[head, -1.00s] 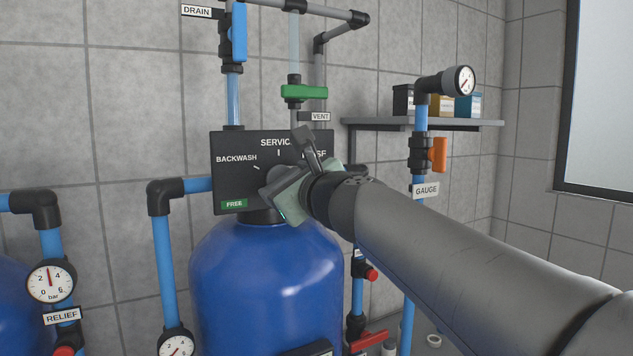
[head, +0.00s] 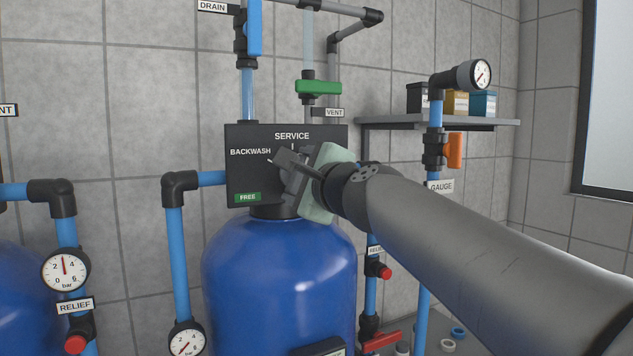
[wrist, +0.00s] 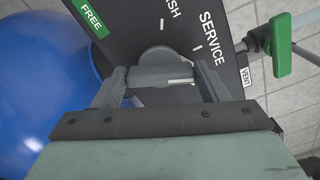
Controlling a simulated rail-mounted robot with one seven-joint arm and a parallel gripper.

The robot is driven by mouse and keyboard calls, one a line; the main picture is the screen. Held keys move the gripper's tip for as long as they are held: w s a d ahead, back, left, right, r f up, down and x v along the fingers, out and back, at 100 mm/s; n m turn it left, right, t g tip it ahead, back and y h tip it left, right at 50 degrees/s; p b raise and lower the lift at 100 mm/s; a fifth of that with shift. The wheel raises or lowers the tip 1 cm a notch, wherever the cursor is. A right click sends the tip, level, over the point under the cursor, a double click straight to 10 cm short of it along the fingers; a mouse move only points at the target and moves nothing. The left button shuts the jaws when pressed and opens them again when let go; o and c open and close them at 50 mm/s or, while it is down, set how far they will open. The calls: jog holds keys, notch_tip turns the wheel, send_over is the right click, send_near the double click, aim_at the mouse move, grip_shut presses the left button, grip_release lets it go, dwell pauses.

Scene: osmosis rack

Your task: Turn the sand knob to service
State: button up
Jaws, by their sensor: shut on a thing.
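The grey knob (wrist: 158,60) sits on the black control panel (wrist: 228,45) above the blue tank (head: 280,270). My gripper (wrist: 162,80) is shut on the knob, with one finger on each side of its bar. A pale line on the bar points right in the wrist view, off the white tick beside SERVICE, on the side away from BACKWASH. In the head view my gripper (head: 286,172) covers the knob and the panel's right part. The panel (head: 238,175) shows BACKWASH, SERVICE and a green FREE tag.
A green vent valve (head: 318,88) and a blue drain valve (head: 254,28) are above the panel. A gauge pipe with an orange handle (head: 454,150) stands to the right, before a shelf (head: 440,123). Another gauge (head: 66,271) and blue pipes are at the left.

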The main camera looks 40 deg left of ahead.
jog(key=shift+f+n+b, duration=0.1)
jog(key=shift+n+b, duration=0.55)
jog(key=shift+n, duration=1.55)
jog(key=o, duration=1)
jog(key=b+v, duration=0.7)
jog(key=v, duration=1)
jog(key=shift+s, duration=0.15)
jog(key=shift+d, duration=0.15)
